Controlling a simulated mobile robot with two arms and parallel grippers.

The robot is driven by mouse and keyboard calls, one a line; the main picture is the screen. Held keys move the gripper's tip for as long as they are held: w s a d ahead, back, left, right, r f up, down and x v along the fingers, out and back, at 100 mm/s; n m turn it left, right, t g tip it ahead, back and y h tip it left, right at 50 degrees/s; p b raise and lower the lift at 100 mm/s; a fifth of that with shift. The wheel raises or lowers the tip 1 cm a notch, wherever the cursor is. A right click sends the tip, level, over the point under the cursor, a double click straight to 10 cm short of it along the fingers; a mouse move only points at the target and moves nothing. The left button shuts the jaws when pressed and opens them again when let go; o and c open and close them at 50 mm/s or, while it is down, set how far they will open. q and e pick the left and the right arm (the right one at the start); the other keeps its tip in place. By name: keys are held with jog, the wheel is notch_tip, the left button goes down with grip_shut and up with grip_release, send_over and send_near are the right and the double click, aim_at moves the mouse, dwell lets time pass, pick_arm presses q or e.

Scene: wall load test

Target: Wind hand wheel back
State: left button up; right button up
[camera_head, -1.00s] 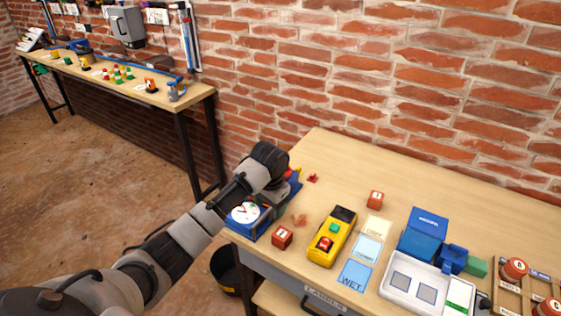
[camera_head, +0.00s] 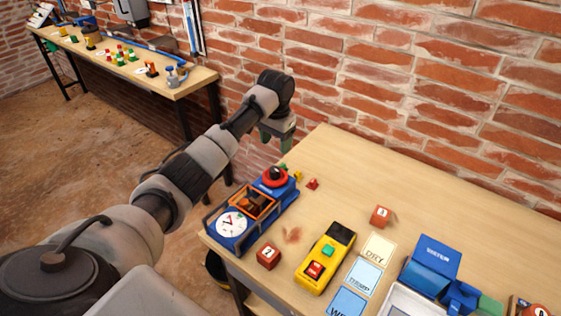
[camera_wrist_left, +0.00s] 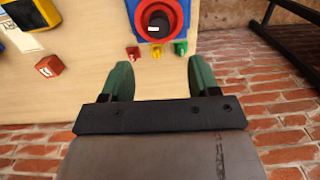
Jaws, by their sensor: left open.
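The hand wheel (camera_head: 275,176) is a red ring with a dark centre, on the far end of a blue load-test device (camera_head: 282,196) at the table's left edge. In the left wrist view the red wheel (camera_wrist_left: 156,20) shows a black hub with a white mark. My left gripper (camera_head: 277,150) is above and behind the wheel, apart from it. In the left wrist view its green fingers (camera_wrist_left: 160,75) are spread with nothing between them. The device also carries a white dial (camera_head: 233,224) with a red needle. My right gripper is not in view.
A red numbered cube (camera_head: 268,256) and a yellow handheld box (camera_head: 325,258) stand right of the device. Small red and green pieces (camera_wrist_left: 133,52) lie by the wheel. A brick wall (camera_head: 400,70) rises behind the table. Bare tabletop (camera_head: 345,170) lies to the right.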

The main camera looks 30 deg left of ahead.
pick_arm(q)
send_over(275, 169)
jog(key=f, duration=0.4)
jog(key=shift+s+f+p, duration=0.2)
jog(key=shift+f+p, duration=0.05)
jog(key=shift+p, duration=0.05)
jog(key=f, duration=0.4)
jog(key=shift+w, duration=0.2)
jog(key=shift+f, duration=0.6)
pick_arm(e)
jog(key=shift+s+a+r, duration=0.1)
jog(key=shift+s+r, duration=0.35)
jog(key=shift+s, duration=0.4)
pick_arm(q)
jog(key=c, duration=0.9)
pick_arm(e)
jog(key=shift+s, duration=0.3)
